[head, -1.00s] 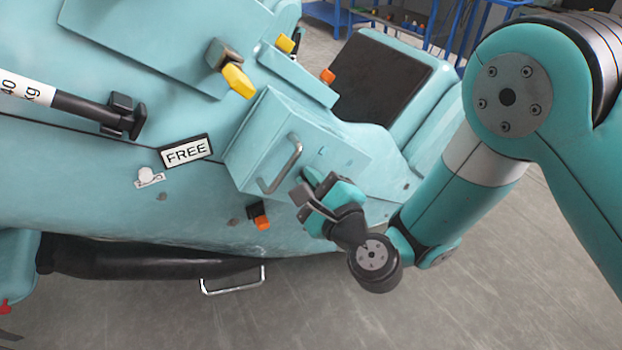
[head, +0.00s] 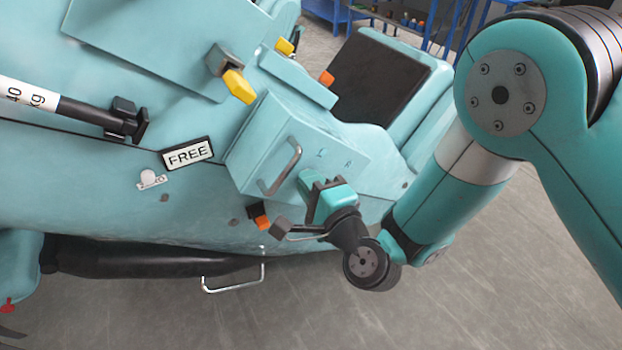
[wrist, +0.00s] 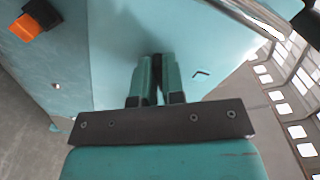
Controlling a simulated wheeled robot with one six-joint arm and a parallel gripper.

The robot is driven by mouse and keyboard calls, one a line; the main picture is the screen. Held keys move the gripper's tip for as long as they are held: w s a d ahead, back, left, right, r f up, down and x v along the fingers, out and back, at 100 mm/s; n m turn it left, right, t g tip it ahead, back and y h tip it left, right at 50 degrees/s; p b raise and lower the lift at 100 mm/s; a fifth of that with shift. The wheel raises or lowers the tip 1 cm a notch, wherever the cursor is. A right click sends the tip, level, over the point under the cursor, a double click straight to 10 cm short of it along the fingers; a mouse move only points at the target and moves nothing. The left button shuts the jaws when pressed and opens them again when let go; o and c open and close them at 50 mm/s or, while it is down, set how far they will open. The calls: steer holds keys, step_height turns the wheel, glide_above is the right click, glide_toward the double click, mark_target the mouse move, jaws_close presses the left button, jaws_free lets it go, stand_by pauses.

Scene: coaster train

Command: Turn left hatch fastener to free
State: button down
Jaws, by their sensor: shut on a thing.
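The hatch box (head: 262,150) is a pale teal block on the machine's side, with a metal bar handle (head: 281,166) and the letters L and R on its face. My gripper (head: 308,180) is at this face, just below the L in the head view. In the wrist view its two fingers (wrist: 157,68) are close together, shut on the left hatch fastener. The fastener is hidden by the fingers, so its angle cannot be seen. An L-shaped mark (wrist: 202,73) shows just right of the fingers.
An orange and black part (head: 259,215) sits close by my gripper; it also shows in the wrist view (wrist: 27,27). A FREE label (head: 187,153) is on the machine's side. A yellow knob (head: 238,86) stands above the box. Open floor (head: 440,300) lies lower right.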

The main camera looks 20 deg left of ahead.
steer(key=n+p, duration=0.1)
steer(key=n, duration=0.2)
steer(key=n+p, duration=0.1)
steer(key=n, duration=0.3)
steer(key=n+p, duration=0.2)
steer(key=n, duration=0.2)
steer(key=shift+f, duration=0.3)
steer(key=shift+n, duration=0.4)
steer(key=c, duration=1.2)
jaws_free()
